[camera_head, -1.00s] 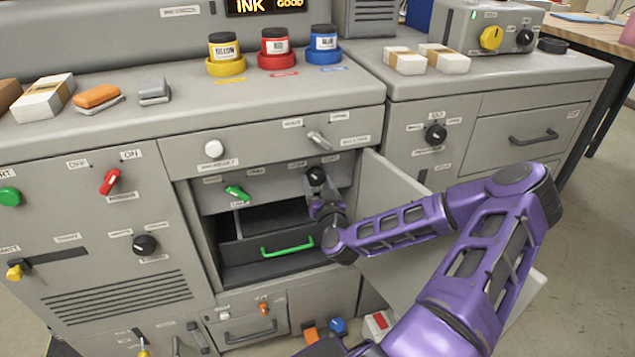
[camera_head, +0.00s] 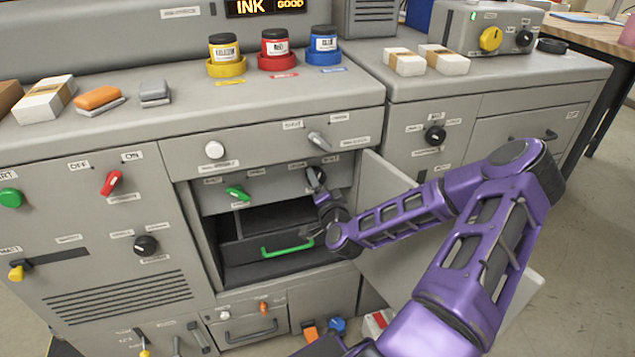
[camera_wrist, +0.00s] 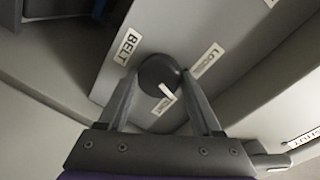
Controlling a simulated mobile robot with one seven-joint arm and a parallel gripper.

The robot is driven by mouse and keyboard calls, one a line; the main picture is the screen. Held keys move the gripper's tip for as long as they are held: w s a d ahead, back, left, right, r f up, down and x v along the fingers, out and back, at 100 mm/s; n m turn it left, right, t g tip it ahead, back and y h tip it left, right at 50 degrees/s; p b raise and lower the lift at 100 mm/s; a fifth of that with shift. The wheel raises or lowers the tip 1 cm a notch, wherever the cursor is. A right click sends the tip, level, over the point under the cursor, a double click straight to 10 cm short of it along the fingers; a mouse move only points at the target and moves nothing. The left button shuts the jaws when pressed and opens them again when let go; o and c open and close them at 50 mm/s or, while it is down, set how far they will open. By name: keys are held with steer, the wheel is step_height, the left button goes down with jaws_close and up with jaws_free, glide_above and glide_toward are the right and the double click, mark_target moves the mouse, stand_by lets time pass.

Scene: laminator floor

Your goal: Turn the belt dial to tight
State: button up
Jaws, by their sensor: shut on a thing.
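The belt dial (camera_wrist: 158,71) is a round dark knob with a white pointer mark, set on a grey panel beside a BELT label (camera_wrist: 129,46). In the wrist view its pointer slants down and right, towards a small label (camera_wrist: 163,105) that is hard to read. Another label starting "LO" (camera_wrist: 206,60) lies up and right of the dial. My gripper (camera_wrist: 160,79) is shut on the dial, one finger on each side. In the head view, my gripper (camera_head: 318,187) reaches into the open bay and partly hides the dial (camera_head: 315,175).
An open door (camera_head: 385,200) stands right of the bay, close to my forearm. A drawer with a green handle (camera_head: 287,247) is below the dial. A green knob (camera_head: 238,193) is to its left, and a grey lever (camera_head: 319,141) is above the bay.

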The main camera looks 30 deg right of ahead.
steer(key=m+y, duration=0.1)
steer(key=m, duration=0.3)
steer(key=shift+m, duration=0.3)
stand_by(0.5)
steer(key=o, duration=1.4)
steer(key=shift+s, duration=0.15)
steer(key=shift+p+v, duration=3.1)
steer(key=shift+v, duration=5.5)
steer(key=shift+a, duration=0.1)
